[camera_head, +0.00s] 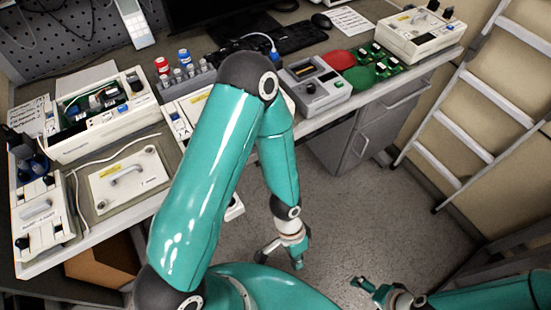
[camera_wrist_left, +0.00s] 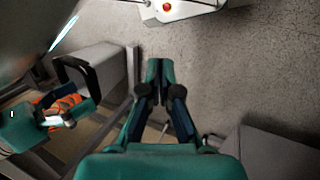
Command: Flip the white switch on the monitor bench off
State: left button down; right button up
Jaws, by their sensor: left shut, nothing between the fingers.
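The monitor bench (camera_head: 75,253) runs along the back and left of the head view, crowded with devices. I cannot pick out the white switch with certainty; my left arm hides part of the bench front. My left gripper (camera_head: 281,257) hangs low over the floor, in front of the bench and below its top, touching nothing visible. In the left wrist view its fingers (camera_wrist_left: 160,78) are together and empty. My right gripper (camera_head: 366,290) is at the bottom of the head view, away from the bench; its jaw state is unclear.
A grey device (camera_head: 314,88), red mat (camera_head: 339,60) and green boards (camera_head: 385,67) lie to the right. A ladder (camera_head: 478,148) leans at right. A white part with a red button (camera_wrist_left: 166,7) tops the wrist view.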

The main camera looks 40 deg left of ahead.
pick_arm(q)
jog(key=a+r+m+g+y, duration=0.1)
jog(key=a+r+m+y, duration=0.5)
jog(key=m, duration=0.5)
jog(key=w+a+r+m+t+y, duration=0.1)
jog(key=w+r+m+t+y, duration=0.6)
jog(key=w+r, duration=0.4)
jog(key=shift+w+a+r+y, duration=0.15)
jog(key=shift+w+a+y, duration=0.15)
jog(key=shift+w, duration=0.35)
jog(key=w+a+r+p+x, duration=0.1)
jog(key=r+p+x, duration=0.1)
jog(key=x, duration=1)
jog(key=shift+a+p, duration=0.55)
jog(key=shift+p, duration=0.1)
